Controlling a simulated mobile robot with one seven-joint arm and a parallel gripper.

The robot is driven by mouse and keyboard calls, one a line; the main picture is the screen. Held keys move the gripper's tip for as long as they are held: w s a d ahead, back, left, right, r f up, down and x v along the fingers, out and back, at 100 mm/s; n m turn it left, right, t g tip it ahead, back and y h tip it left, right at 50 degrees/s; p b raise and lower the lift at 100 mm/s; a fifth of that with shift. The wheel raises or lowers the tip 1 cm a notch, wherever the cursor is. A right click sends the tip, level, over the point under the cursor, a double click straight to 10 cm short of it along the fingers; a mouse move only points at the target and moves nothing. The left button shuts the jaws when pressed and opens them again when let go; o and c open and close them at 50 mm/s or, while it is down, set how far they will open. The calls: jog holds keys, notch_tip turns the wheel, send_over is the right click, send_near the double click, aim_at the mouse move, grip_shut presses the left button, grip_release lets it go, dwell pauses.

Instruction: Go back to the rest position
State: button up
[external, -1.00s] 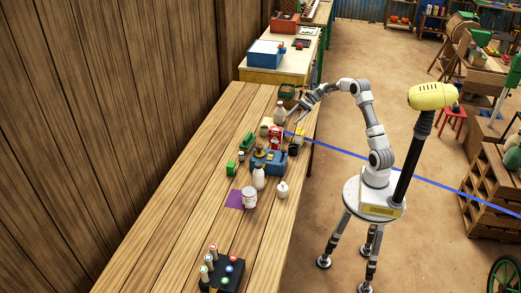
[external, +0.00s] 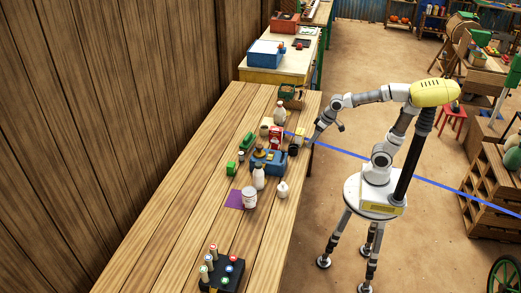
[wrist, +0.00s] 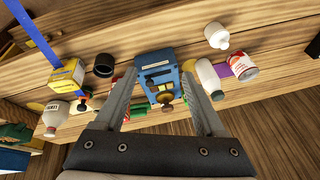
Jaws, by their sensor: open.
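My gripper (external: 311,141) hangs at the right edge of the long wooden table (external: 180,190), on the side nearest my base. In the wrist view my gripper (wrist: 158,73) has its two fingers spread wide, with nothing held between them. Beyond the fingertips is the blue balance box (wrist: 155,62) with brass parts on it. It also shows in the external view (external: 270,163), on the table and apart from my gripper.
A white bottle (external: 258,177), a white can (external: 249,197), a small white jar (external: 282,189), a dark cup (external: 293,149) and a red box (external: 276,138) crowd the table around the balance. A dark block with coloured knobs (external: 222,273) stands at the near end.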

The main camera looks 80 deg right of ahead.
jog(key=s+d+n+t+b, duration=0.1)
jog(key=s+d+n, duration=0.25)
jog(key=s, duration=0.85)
notch_tip(320, 180, up, 14)
jog(key=p, duration=1.3)
jog(key=shift+w+a+f+h, duration=0.15)
jog(key=shift+w+a+h, duration=0.15)
jog(key=shift+w+h, duration=0.1)
